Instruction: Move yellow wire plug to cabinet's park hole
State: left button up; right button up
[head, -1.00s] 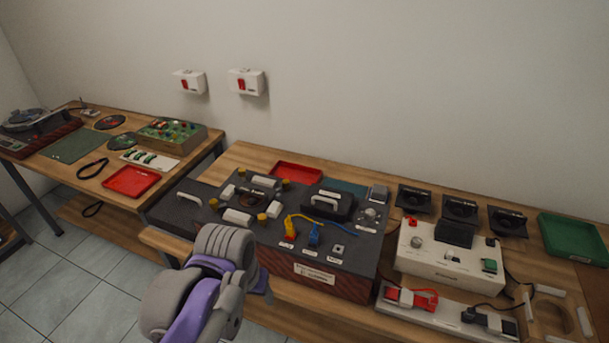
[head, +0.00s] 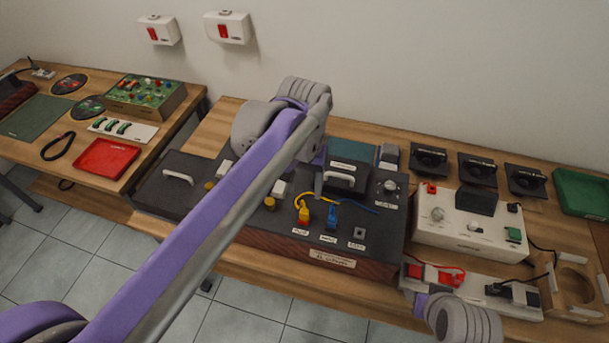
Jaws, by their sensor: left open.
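The yellow wire plug (head: 304,216) stands in a socket on the sloped front of the dark cabinet (head: 390,240), with its yellow wire at its top. A blue plug (head: 332,216) stands just to its right. A small grey square plate with a dark hole (head: 359,233), likely the park hole, is right of the blue plug and empty. My left arm crosses the cabinet from the lower left. My left gripper (head: 318,180) is open, small in view and partly hidden by its wrist, above and behind the plugs, apart from the yellow one. My right gripper's fingers are not visible.
A black box with a handle (head: 345,178) stands behind the plugs. A white device (head: 465,228) and a white strip with red and black plugs (head: 470,285) are to the right. Part of my right arm shows at the lower right. My left arm hides the cabinet's left middle.

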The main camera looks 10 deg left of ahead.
aim_at(304, 211)
pick_arm(q)
notch_tip(304, 211, down, 10)
jog(key=shift+b, duration=0.3)
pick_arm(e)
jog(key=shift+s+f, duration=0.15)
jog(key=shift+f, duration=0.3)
pick_arm(q)
jog(key=shift+c, duration=0.2)
grip_shut()
jog(key=c, duration=0.6)
grip_release()
grip_shut()
jog(key=shift+r+p, duration=0.3)
jog(key=shift+r, duration=0.25)
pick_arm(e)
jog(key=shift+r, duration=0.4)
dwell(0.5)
pick_arm(q)
jog(key=shift+r+p, duration=0.9)
jog(key=shift+r, duration=0.85)
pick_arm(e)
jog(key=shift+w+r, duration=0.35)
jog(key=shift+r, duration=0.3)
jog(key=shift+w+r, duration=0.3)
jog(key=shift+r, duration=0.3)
